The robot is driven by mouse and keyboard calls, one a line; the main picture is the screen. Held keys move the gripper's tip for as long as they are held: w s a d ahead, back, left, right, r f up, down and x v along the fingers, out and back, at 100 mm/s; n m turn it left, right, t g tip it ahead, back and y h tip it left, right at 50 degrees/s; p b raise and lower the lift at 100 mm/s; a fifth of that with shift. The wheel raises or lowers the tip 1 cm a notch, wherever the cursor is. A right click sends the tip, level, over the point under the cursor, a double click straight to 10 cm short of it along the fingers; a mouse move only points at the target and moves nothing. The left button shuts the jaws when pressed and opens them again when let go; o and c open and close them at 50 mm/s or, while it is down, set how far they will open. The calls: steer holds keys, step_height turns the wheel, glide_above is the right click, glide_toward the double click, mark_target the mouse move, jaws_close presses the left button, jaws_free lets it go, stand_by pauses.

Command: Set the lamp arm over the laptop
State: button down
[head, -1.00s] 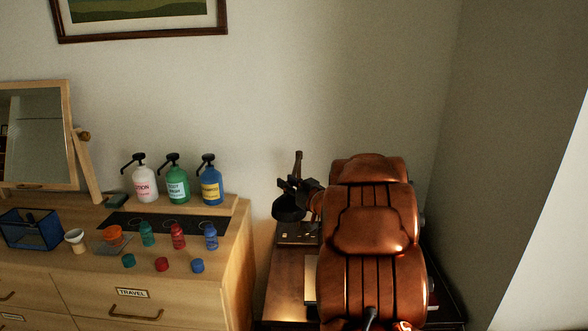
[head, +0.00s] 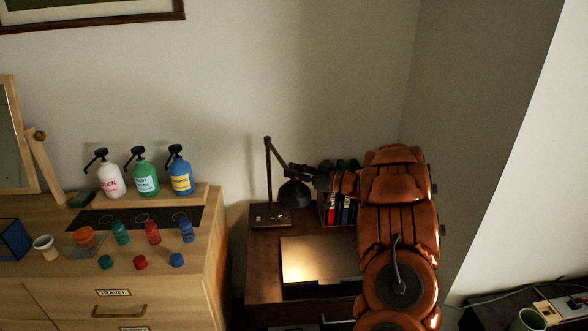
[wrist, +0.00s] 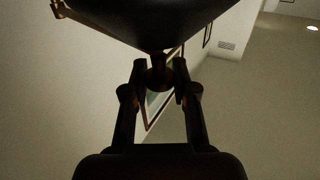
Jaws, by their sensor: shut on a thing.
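A dark desk lamp stands on the desk, its upright post (head: 267,178) on a flat base (head: 268,216). Its arm slopes down right from the post's top to a black shade (head: 294,194). A closed laptop (head: 312,262) lies on the desk in front, with bright light on its left half. The shade hangs above and behind the laptop's back edge in the head view. My gripper (head: 309,178) is at the shade's right.
A row of books (head: 341,212) stands at the back of the desk, partly behind my arm. A dresser (head: 190,270) with pump bottles and small jars is at the left. A mug (head: 530,320) and a dark surface are at the lower right.

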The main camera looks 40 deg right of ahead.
steer(key=shift+s+d+n+g+y, duration=0.25)
steer(key=shift+d+y, duration=0.1)
steer(key=shift+d, duration=0.3)
steer(key=shift+s+d+n+g+y, duration=0.15)
steer(key=shift+s+d+n+y, duration=0.15)
steer(key=shift+d, duration=0.35)
steer(key=shift+s+d+n+g+y, duration=0.15)
steer(key=shift+d+n+g+y, duration=0.3)
steer(key=shift+d, duration=0.6)
steer(key=shift+y, duration=0.3)
steer(key=c, duration=0.9)
jaws_free()
steer(key=shift+c, duration=0.2)
steer(key=v, duration=1.2)
